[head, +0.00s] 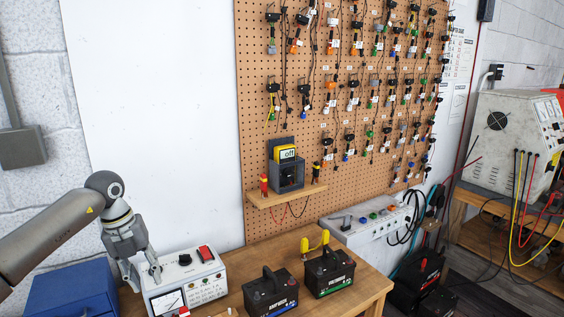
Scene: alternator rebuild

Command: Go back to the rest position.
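My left gripper (145,278) points down at the left side of a white tester box (207,284) on the wooden bench. Its two fingers are spread apart and I see nothing between them. They overlap the box's rear left edge in the head view; I cannot tell whether they touch it. The box has a red switch, a black knob and a dial meter. My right gripper is not in view.
A blue metal box (70,290) stands left of the tester. Two black batteries (270,296) (330,276) stand to its right, with yellow clamps behind. A pegboard (330,200) with hanging leads and a small shelf (285,197) holding a multimeter rises behind the bench.

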